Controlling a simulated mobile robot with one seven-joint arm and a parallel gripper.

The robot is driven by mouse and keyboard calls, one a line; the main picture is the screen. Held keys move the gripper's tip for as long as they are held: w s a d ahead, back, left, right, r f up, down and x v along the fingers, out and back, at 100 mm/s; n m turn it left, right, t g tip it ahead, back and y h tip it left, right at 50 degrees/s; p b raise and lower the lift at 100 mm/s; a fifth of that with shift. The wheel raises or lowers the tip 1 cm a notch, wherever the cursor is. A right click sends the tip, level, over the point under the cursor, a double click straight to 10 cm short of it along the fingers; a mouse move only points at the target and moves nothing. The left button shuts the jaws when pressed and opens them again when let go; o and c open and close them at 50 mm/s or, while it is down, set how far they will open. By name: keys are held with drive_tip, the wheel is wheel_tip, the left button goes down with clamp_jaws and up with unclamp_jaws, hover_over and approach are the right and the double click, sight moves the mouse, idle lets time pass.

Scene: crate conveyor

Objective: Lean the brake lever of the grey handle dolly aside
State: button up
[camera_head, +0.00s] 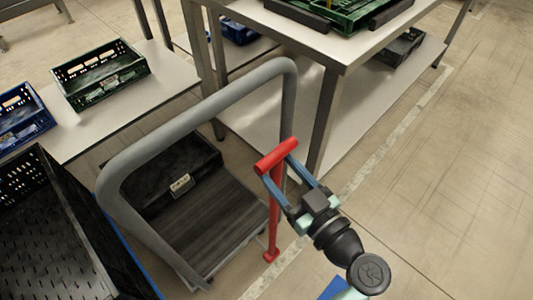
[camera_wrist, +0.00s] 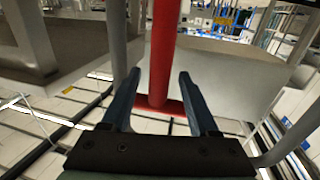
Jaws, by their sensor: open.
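The grey handle dolly (camera_head: 170,138) stands at the middle left in the head view, with a tall tubular grey handle over a dark ribbed deck (camera_head: 215,225). Its red brake lever (camera_head: 274,210) rises nearly upright at the dolly's right side and ends in a red crossbar at the top. My gripper (camera_head: 277,163) is open at the lever's top, its blue fingers reaching to either side of it. In the wrist view the red lever (camera_wrist: 164,50) and crossbar show between the open fingers of my gripper (camera_wrist: 159,77). I cannot tell whether a finger touches it.
A black crate (camera_head: 165,180) sits on the dolly deck. A steel table (camera_head: 345,45) bearing a green crate stands close behind the lever. A low table (camera_head: 165,75) with crates is at the left, a large black crate (camera_head: 40,165) at lower left. Right-hand floor is clear.

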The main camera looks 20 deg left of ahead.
drive_tip(key=shift+x, duration=2)
clamp_jaws()
